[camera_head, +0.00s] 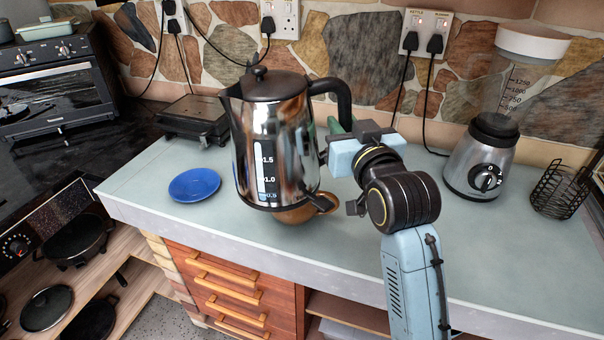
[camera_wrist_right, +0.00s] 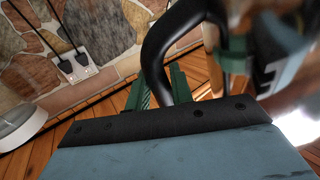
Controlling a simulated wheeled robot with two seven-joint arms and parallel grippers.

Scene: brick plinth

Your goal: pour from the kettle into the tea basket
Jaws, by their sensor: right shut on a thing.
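The steel kettle (camera_head: 272,140) has a dark lid, a black handle (camera_head: 338,97) and a water scale on its side. It is upright, apparently above the counter, with its spout to the left. My right gripper (camera_head: 338,138) is at the kettle's right side, shut on the handle. In the right wrist view, the green fingers (camera_wrist_right: 165,88) are on either side of the black handle (camera_wrist_right: 156,60). A black wire basket (camera_head: 557,190), the only basket I see, stands at the counter's right end, well apart from the kettle. My left gripper is not in view.
A brown cup (camera_head: 296,214) is partly hidden behind the kettle's base. A blue saucer (camera_head: 194,184) and a dark flat appliance (camera_head: 194,118) are to the left. A blender (camera_head: 487,158) stands between my right arm and the basket. Cords hang along the stone wall. The front counter is clear.

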